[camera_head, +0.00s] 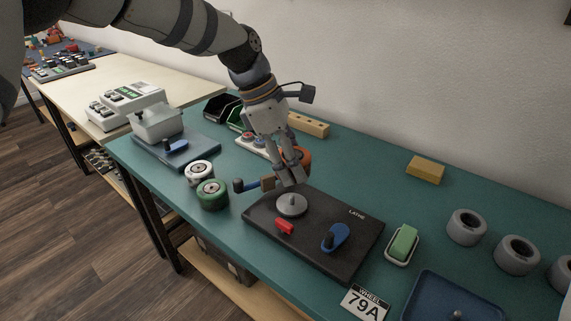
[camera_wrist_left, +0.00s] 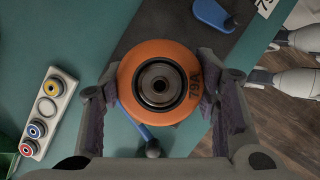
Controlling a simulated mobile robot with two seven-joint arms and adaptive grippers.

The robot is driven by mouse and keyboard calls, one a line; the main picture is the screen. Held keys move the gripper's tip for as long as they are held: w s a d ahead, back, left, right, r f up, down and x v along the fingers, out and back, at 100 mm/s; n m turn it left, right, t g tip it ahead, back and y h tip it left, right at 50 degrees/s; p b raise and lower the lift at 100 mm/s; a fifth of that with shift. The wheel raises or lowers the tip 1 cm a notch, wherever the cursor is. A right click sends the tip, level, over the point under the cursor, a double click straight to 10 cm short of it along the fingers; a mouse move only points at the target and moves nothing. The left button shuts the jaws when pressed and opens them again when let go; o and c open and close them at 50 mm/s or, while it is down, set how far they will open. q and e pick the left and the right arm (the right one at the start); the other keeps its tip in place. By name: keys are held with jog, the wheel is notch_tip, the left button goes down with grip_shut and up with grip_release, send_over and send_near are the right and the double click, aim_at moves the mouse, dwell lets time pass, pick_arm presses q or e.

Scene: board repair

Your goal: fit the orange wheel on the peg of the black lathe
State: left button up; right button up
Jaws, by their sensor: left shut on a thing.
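My left gripper (camera_head: 290,176) is shut on the orange wheel (camera_head: 304,154) and holds it above the bench, just behind the grey disc of the lathe. In the head view the fingers hide part of the wheel. In the left wrist view the orange wheel (camera_wrist_left: 160,84) sits between both fingers, its dark hub facing the camera and "79A" on its side. The black lathe (camera_head: 268,236) lies flat on the bench. Its grey round disc (camera_head: 291,206) has a small peg on top, with no wheel on it. My right gripper is not in view.
The lathe carries a red lever (camera_head: 284,227) and a blue crank (camera_head: 336,238). A blue-handled tool (camera_head: 246,186) is left of the gripper. White (camera_head: 199,171) and green (camera_head: 212,194) wheels stand at left, several grey wheels (camera_head: 466,227) at right.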

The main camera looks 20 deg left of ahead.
pick_arm(q)
jog(key=shift+w+a+f, duration=0.1)
jog(key=shift+f, duration=0.5)
jog(key=shift+f+b, duration=0.7)
jog(key=shift+f, duration=1)
jog(key=shift+r, duration=0.1)
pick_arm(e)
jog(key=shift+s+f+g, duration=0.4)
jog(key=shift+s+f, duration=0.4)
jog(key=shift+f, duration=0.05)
pick_arm(q)
jog(key=shift+r, duration=0.1)
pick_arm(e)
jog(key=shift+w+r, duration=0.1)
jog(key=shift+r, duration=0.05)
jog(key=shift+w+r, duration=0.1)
pick_arm(q)
jog(key=shift+p, duration=0.35)
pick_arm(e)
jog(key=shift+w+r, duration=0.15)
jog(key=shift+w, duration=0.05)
pick_arm(q)
jog(key=shift+f, duration=0.3)
